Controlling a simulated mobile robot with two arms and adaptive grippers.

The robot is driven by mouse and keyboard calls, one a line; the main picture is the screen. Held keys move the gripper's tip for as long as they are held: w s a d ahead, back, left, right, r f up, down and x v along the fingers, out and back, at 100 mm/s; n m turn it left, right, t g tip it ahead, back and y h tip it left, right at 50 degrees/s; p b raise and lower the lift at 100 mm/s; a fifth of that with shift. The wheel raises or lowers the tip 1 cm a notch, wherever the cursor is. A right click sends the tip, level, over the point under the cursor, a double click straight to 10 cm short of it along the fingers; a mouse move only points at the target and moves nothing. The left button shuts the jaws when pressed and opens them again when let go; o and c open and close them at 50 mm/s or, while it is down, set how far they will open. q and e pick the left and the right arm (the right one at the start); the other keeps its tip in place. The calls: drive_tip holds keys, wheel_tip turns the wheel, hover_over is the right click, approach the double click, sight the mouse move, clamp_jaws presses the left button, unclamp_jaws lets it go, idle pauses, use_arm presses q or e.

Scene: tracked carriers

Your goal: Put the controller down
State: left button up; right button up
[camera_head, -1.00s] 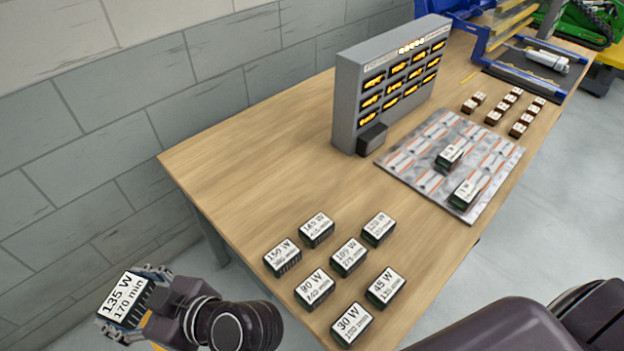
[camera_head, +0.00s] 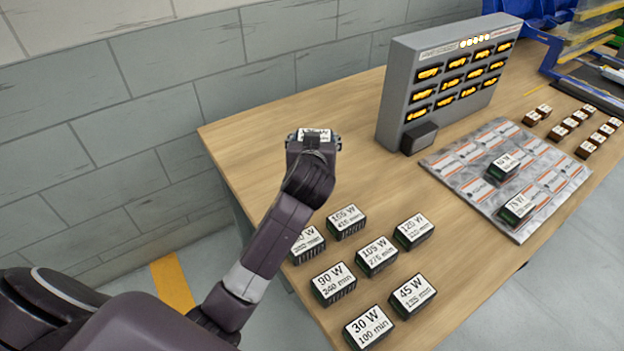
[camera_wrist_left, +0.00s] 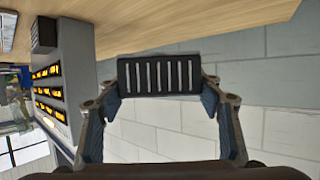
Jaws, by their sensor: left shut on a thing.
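My left gripper (camera_head: 313,143) is shut on a controller (camera_head: 314,134), a dark block with a white label. It is over the back left part of the table, and the label is mostly hidden by the gripper. In the left wrist view the controller (camera_wrist_left: 159,75) shows its black, slotted side between the two fingers of the left gripper (camera_wrist_left: 160,85). Several similar labelled controllers stand on the table's near part, among them the 30 W (camera_head: 369,327), 45 W (camera_head: 411,296) and 90 W (camera_head: 333,284) ones. My right gripper is not in view.
A grey display box (camera_head: 398,80) with orange readouts stands at the back. A metal mat (camera_head: 461,178) with marked places carries two controllers (camera_head: 503,167). Small brown blocks (camera_head: 571,122) lie at the right. Bare wood (camera_head: 365,180) lies between the box and the controllers.

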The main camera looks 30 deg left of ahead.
use_arm(q)
drive_tip(key=w+a+r+m+h+b, duration=0.2)
drive_tip(key=w+a+r, duration=0.3)
drive_tip(key=w, duration=0.1)
drive_tip(key=shift+t, duration=0.4)
wheel_tip(320, 180, down, 14)
drive_tip(key=shift+w+f, duration=0.1)
drive_tip(key=shift+f, duration=0.05)
wheel_tip(320, 180, down, 4)
drive_tip(key=shift+r+b, duration=0.1)
drive_tip(key=shift+b, duration=0.25)
drive_tip(key=shift+f, duration=0.5)
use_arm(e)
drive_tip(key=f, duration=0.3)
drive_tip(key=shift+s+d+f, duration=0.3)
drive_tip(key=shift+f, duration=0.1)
use_arm(q)
drive_tip(key=o, duration=1.4)
drive_tip(key=shift+o, duration=0.2)
